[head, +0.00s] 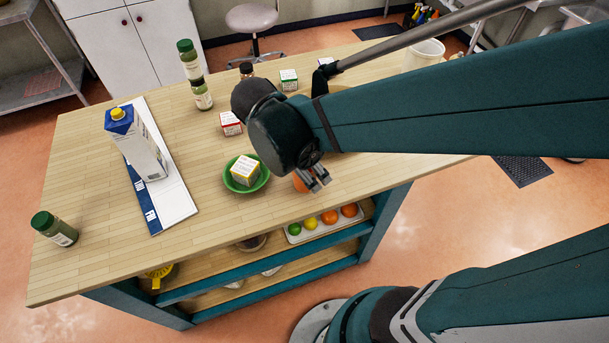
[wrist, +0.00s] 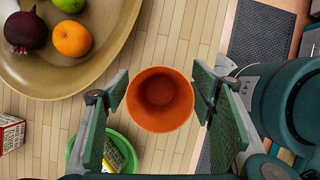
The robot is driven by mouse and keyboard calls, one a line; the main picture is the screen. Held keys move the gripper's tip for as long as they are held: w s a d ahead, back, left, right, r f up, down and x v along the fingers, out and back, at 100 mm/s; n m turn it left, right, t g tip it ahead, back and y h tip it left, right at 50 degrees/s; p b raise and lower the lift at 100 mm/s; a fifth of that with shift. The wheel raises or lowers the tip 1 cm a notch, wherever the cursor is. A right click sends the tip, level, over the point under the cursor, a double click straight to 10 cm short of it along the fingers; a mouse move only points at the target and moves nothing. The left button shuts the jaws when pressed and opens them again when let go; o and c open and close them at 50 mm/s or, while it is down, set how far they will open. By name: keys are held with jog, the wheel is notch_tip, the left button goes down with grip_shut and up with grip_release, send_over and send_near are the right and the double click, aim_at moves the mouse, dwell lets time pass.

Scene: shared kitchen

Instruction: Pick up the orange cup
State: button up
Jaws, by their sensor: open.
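The orange cup (wrist: 160,98) stands on the wooden table and is seen from above in the wrist view, its open mouth facing the camera. It lies between the two fingers of my gripper (wrist: 162,100), which are spread apart with a gap on each side. In the head view only a small orange part of the cup (head: 299,183) shows beside my gripper (head: 319,180), near the table's front edge; my arm hides the rest. I cannot tell how far down around the cup the fingers reach.
A green bowl (head: 261,184) holding a small box (head: 244,169) stands close to the left of the cup. A large tan bowl with fruit (wrist: 100,82) is near the cup in the wrist view. A carton (head: 143,150) and jars stand farther left.

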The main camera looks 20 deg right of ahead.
jog(key=shift+x, duration=1.25)
jog(key=c, duration=1)
